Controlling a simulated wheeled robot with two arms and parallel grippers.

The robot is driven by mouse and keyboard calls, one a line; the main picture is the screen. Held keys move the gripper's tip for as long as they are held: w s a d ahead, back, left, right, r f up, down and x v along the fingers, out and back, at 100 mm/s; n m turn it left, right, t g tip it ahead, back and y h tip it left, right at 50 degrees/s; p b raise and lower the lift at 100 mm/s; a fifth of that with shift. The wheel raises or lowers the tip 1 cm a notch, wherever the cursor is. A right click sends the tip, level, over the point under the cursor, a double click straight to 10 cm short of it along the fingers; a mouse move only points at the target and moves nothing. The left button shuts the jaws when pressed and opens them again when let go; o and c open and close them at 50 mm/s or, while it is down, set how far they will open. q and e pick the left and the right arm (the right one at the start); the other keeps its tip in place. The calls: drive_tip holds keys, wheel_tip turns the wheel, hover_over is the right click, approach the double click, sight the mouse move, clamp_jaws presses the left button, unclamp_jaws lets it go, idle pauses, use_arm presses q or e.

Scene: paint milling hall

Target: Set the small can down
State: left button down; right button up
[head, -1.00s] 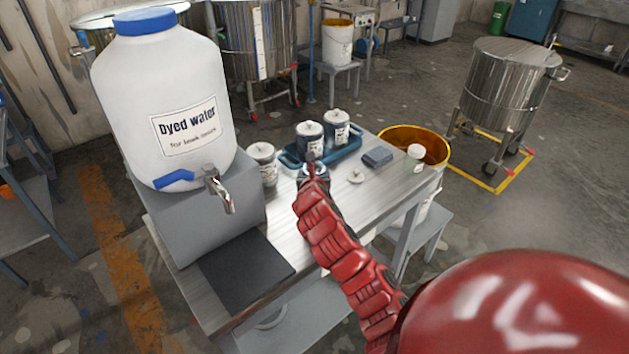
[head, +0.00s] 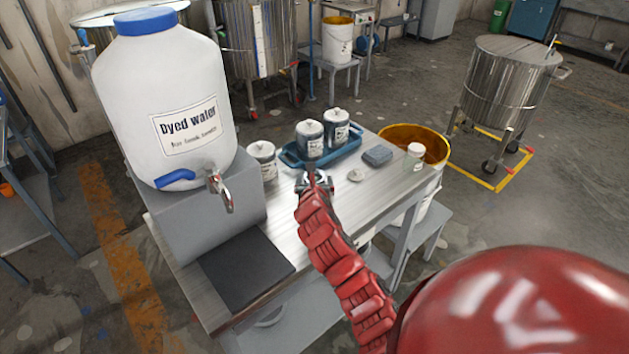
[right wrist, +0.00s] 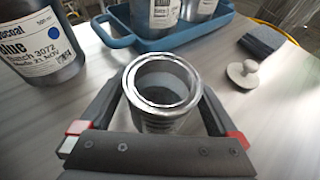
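The small can (right wrist: 162,92) is an open-topped metal can with a bright rim and a grey inside. In the right wrist view it is upright between the two fingers of my right gripper (right wrist: 163,98), which close in on both sides of it. In the head view my right gripper (head: 315,182) is over the steel table (head: 285,218), in front of the blue tray, and hides most of the can. The can's bottom is hidden, so I cannot tell whether it touches the table. My left gripper is out of view.
The blue tray (head: 342,152) holds two labelled cans, with another labelled can (head: 262,165) left of it. A grey block (head: 377,156), pale lid (head: 355,175) and white-capped bottle (head: 415,155) are to the right. The water jug (head: 165,95) and dark mat (head: 245,270) are left.

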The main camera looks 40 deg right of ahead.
drive_tip(key=shift+s+a+r, duration=0.2)
drive_tip(key=shift+s+r, duration=0.05)
drive_tip(key=shift+r, duration=0.1)
drive_tip(key=v, duration=1.1)
drive_tip(key=shift+s+a+f+b, duration=0.1)
drive_tip(key=shift+a+b, duration=0.05)
drive_tip(key=shift+b, duration=0.15)
